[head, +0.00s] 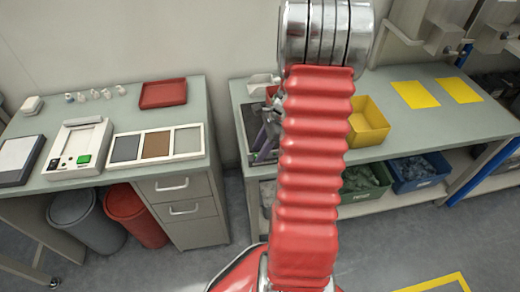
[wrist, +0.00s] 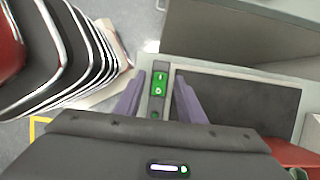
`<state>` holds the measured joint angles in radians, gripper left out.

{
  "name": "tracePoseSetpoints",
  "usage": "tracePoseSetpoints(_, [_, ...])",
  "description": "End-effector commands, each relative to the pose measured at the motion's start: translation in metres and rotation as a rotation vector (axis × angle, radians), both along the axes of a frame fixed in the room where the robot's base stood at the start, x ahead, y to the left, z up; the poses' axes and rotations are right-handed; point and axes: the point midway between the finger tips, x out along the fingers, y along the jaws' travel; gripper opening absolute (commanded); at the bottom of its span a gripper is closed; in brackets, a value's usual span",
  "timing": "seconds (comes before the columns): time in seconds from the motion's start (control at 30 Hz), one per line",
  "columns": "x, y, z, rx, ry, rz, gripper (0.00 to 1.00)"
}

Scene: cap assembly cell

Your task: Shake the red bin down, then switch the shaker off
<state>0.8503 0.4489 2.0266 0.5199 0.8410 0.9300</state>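In the wrist view a green rocker switch (wrist: 159,83) with white marks sits on a pale strip. This strip borders a dark flat panel (wrist: 240,105), apparently the shaker's top. My gripper (wrist: 159,95) is open, with its purple fingers on either side of the switch and nothing held. Whether they touch anything is unclear. A red edge (wrist: 292,153) at the lower right, perhaps the red bin, is mostly cut off. In the head view the gripper (head: 265,140) is over the right bench's left end, largely behind my arm; a small red patch (head: 271,91) shows there.
A yellow bin (head: 368,122) stands on the right bench (head: 440,122). A green bin (head: 366,183) and a blue bin (head: 418,172) are on the shelf below. The left bench (head: 40,120) holds a red tray (head: 163,93), a scale (head: 79,148) and a three-panel board (head: 157,145).

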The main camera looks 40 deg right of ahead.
Motion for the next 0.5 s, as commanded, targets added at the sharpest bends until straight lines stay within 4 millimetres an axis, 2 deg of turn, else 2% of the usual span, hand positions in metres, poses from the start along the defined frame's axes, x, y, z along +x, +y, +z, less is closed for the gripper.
tracePoseSetpoints(0.23, [0.0001, 0.0001, -0.0001, 0.0, 0.0, 0.0, 0.35])
tracePoseSetpoints(0.5, [0.0001, 0.0001, 0.0, 0.0, 0.0, 0.0, 0.16])
